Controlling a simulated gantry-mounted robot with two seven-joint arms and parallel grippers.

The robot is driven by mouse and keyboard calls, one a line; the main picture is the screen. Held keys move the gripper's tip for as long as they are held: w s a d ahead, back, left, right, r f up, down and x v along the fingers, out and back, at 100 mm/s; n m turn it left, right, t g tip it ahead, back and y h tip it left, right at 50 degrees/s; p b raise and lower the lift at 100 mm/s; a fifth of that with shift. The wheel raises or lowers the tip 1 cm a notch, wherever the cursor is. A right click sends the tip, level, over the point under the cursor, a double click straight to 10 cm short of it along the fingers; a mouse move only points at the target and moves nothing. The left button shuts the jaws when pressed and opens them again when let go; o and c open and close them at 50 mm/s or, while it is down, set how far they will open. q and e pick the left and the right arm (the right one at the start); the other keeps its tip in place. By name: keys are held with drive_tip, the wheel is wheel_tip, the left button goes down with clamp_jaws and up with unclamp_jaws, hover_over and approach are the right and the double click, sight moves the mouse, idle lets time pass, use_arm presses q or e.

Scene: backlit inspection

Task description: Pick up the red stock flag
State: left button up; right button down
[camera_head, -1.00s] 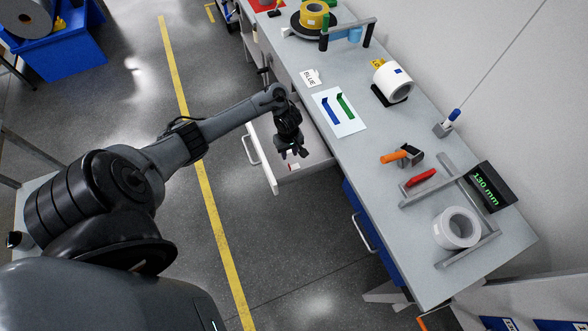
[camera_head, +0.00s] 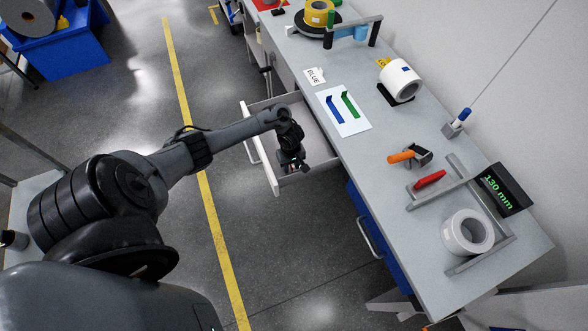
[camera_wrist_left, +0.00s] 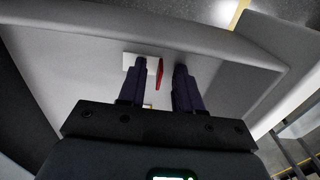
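The red stock flag (camera_wrist_left: 160,72) shows in the left wrist view as a thin, upright red piece inside the open drawer. A small white piece (camera_wrist_left: 128,59) lies beside it at the left; I cannot tell if the two are joined. My left gripper (camera_wrist_left: 158,80) is open, with its dark fingers on either side of the red flag in that view. I cannot tell how deep the flag sits between them. In the head view my left gripper (camera_head: 291,168) is low in the white drawer (camera_head: 309,176) and hides the flag.
The workbench (camera_head: 390,130) stands right of the drawer. It carries a card with blue and green strips (camera_head: 343,111), a white roll (camera_head: 397,81), an orange-handled tool (camera_head: 402,156), a red marker-like item (camera_head: 430,179) and a display (camera_head: 500,190). Drawer walls surround the gripper closely.

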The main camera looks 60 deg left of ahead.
use_arm(q)
clamp_jaws()
idle(0.5)
